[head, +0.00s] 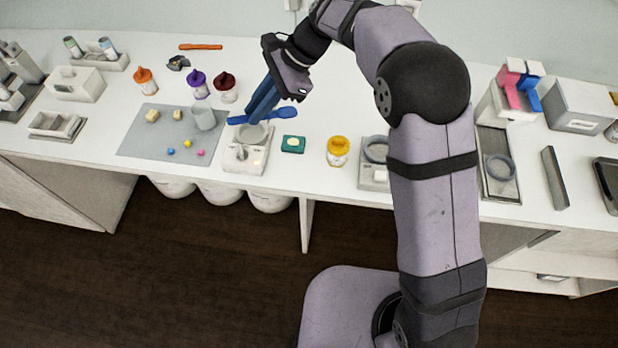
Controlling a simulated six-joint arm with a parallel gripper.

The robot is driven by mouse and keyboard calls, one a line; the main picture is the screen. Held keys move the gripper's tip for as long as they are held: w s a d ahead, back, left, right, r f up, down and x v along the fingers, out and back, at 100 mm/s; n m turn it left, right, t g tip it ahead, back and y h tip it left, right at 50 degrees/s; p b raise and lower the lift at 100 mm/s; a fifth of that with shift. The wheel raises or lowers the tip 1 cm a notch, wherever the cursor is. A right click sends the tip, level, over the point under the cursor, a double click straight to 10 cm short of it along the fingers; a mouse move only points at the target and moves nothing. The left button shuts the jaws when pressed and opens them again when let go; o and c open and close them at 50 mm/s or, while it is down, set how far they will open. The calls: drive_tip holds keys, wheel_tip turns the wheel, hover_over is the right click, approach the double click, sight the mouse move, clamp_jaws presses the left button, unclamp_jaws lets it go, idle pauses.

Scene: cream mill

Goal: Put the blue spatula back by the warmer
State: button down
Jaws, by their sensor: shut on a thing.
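The blue spatula (279,114) is long and bright blue, and lies roughly level across the tips of my gripper (256,113). My gripper has dark blue fingers, points down and to the left, and is shut on the spatula. The spatula is just behind a small white device with a round grey well (248,154), which may be the warmer; I cannot tell for sure. I cannot tell whether the spatula touches the counter. The fingers hide part of its handle.
A grey mat (140,148) left of the device holds a translucent beaker (204,117) and small cubes. Orange, purple and dark red-capped bottles are behind left. An orange spatula (201,46) lies at the back.

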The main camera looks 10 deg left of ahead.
drive_tip(key=m+h, duration=0.1)
drive_tip(key=m, duration=0.1)
hover_over(297, 176)
drive_tip(key=s+a, duration=0.1)
drive_tip(key=a, duration=0.1)
wheel_tip(297, 176, down, 5)
drive_tip(key=d+f+m+t, duration=0.1)
drive_tip(key=m, duration=0.1)
drive_tip(key=w+d+f+m+t+h, duration=0.1)
drive_tip(key=d+f+m, duration=0.1)
drive_tip(key=shift+d+m+t, duration=0.2)
drive_tip(key=shift+m+t, duration=0.1)
drive_tip(key=shift+t, duration=0.1)
drive_tip(key=shift+f+p, duration=0.4)
drive_tip(key=shift+f, duration=4.6)
drive_tip(key=shift+f, duration=0.1)
drive_tip(key=c, duration=2.2)
unclamp_jaws()
drive_tip(key=shift+f, duration=0.1)
drive_tip(key=o, duration=0.5)
